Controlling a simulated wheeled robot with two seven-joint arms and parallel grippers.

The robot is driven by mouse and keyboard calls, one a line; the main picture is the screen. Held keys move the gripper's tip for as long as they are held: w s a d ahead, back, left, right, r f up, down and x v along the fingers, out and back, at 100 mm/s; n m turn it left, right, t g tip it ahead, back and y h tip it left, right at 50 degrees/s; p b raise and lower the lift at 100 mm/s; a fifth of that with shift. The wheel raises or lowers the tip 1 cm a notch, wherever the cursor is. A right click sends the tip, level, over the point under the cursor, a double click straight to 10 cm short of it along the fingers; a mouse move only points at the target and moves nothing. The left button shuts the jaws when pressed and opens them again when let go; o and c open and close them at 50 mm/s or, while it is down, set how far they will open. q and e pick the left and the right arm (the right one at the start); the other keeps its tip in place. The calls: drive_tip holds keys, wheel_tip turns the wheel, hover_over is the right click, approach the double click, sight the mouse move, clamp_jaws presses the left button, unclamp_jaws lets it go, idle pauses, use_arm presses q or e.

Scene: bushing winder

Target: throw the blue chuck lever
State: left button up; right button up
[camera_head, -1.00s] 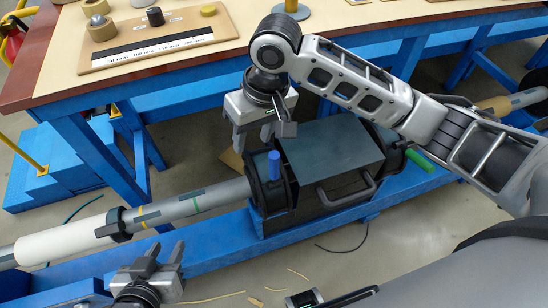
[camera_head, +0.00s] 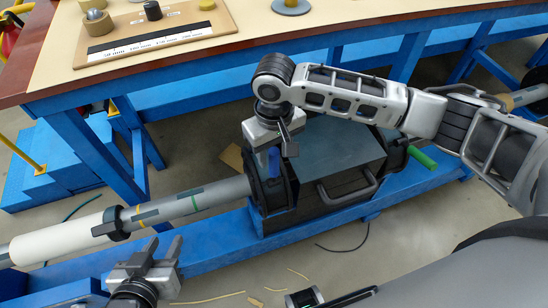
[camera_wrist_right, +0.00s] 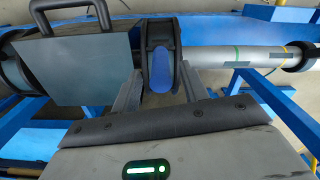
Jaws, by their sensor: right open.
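The blue chuck lever (camera_head: 274,163) stands up from the black chuck (camera_head: 268,196) at the left end of the winder's dark housing (camera_head: 335,150). My right gripper (camera_head: 264,146) is open, pointing down around the lever. In the right wrist view the lever (camera_wrist_right: 160,70) shows between the two fingers (camera_wrist_right: 158,84), with a gap on each side; whether a finger touches it I cannot tell. My left gripper (camera_head: 157,252) is open and empty, low in the head view near the blue beam.
A grey shaft with a white roll (camera_head: 60,238) runs left from the chuck. A green handle (camera_head: 422,157) is at the housing's right end, a black bar handle (camera_head: 348,190) on its front. The workbench (camera_head: 300,28) with a parts board (camera_head: 155,36) stands behind.

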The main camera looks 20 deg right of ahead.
sight(274, 169)
drive_tip(key=shift+f, duration=1.35)
clamp_jaws()
